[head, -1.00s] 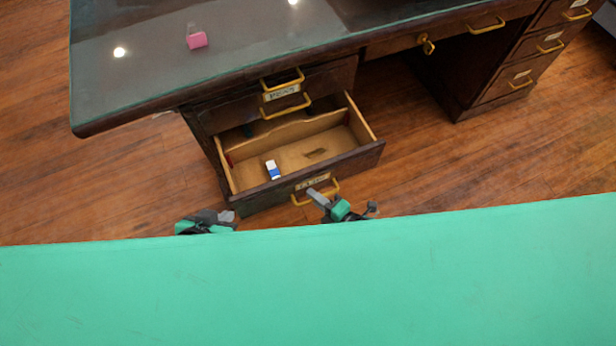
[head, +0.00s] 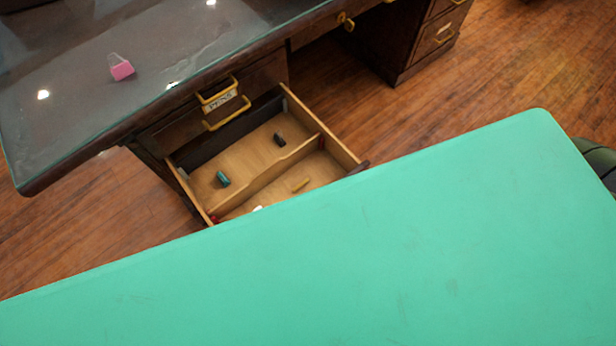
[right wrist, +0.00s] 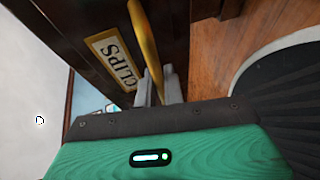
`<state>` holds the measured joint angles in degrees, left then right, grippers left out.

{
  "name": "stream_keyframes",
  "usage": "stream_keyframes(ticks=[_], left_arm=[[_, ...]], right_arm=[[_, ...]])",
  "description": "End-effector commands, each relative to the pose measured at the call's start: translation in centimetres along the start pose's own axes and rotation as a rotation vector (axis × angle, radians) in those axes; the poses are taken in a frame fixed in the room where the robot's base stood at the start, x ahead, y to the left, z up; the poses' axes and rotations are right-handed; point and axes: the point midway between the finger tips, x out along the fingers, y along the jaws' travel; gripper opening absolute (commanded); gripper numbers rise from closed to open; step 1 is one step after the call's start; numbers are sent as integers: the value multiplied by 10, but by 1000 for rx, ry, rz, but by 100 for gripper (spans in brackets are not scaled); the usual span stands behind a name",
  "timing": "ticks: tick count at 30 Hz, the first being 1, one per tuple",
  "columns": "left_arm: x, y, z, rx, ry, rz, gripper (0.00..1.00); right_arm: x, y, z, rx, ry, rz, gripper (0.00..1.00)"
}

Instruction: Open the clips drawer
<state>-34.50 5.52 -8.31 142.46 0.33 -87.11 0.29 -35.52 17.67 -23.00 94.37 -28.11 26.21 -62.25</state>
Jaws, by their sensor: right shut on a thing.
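The clips drawer (head: 240,160) is pulled far out of the desk in the head view, and its front is hidden behind my green body. A wooden divider (head: 262,180) splits it, with several small items inside. In the right wrist view, the drawer front shows a brass-framed label (right wrist: 112,60) reading CLIPS and a brass handle (right wrist: 148,42). My right gripper (right wrist: 158,88) is shut on that handle, its fingers around the bar. My left gripper is out of sight in the head view.
The pens drawer (head: 222,102) above is shut. A pink object (head: 122,71) lies on the glass desktop (head: 70,60). The desk's right pedestal (head: 405,45) stands farther back. Bare wood floor (head: 500,70) lies to the right.

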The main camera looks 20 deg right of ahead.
Motion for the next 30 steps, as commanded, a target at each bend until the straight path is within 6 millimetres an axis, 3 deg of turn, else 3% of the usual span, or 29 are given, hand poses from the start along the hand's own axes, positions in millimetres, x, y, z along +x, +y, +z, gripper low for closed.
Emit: stream_keyframes(ticks=[17,18,20,30], left_arm=[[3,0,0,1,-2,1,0],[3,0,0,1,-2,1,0],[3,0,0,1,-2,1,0],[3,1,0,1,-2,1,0]], right_arm=[[-7,-2,-3,1,0,-1,0],[-7,-2,-3,0,-1,-1,18],[-7,-2,-3,0,0,-1,29],[-9,-2,-3,0,0,-1,31]])
